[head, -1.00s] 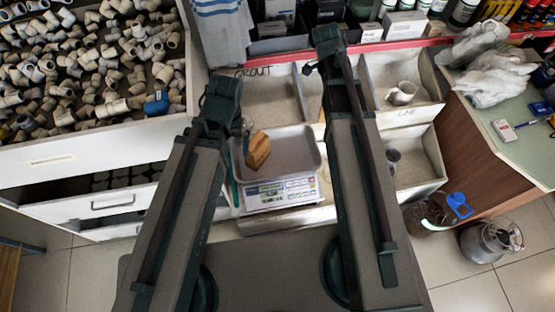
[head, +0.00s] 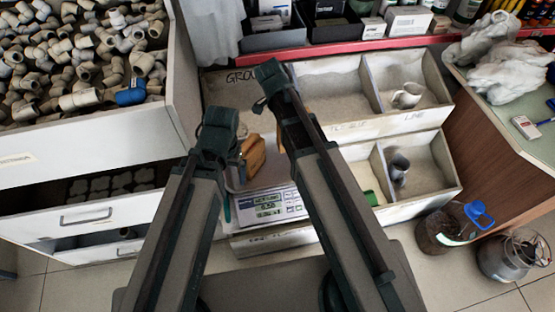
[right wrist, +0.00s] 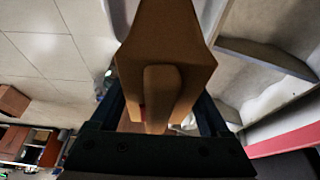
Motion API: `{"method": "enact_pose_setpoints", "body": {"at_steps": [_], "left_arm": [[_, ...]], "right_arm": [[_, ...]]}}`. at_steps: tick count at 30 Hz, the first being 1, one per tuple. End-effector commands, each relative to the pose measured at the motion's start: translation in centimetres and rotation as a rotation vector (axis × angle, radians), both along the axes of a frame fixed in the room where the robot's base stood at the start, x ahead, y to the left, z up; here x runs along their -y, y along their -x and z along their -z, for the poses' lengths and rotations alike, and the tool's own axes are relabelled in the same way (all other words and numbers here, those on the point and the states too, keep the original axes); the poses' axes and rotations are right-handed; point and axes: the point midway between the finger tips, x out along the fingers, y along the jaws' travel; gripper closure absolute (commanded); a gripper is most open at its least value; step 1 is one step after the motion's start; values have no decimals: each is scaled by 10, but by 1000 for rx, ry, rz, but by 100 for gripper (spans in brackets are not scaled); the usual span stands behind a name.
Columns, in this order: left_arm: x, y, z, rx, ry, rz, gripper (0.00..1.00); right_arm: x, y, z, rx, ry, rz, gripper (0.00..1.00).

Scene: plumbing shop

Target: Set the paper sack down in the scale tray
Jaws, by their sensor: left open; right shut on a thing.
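In the right wrist view my right gripper (right wrist: 157,112) is shut on the brown paper sack (right wrist: 165,30), which fills the middle between its fingers. In the head view my right gripper is hidden behind its arm; a small tan patch beside that arm may be part of the sack. The scale tray (head: 272,174) sits on the white scale (head: 272,206), partly covered by my arms. A tan block-like thing (head: 254,157) shows at the tray; I cannot tell whether it is separate from the held sack. My left gripper (head: 241,135) is open, mostly hidden, left of the tray.
Drawers and a box of pipe fittings (head: 70,50) stand left. A blue-capped container (head: 447,228) and a metal can (head: 510,255) stand on the floor right.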

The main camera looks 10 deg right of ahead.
Motion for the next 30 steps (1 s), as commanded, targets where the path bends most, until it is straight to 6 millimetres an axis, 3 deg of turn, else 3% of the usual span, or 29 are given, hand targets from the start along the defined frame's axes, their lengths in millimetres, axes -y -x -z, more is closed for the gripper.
{"method": "enact_pose_setpoints", "body": {"at_steps": [13,23,30], "left_arm": [[0,0,58,0,0,0,0],[0,0,65,0,0,0,0],[0,0,92,0,0,0,0]], "right_arm": [[0,0,58,0,1,1,100],[1,0,65,0,1,1,100],[1,0,92,0,1,1,100]]}}
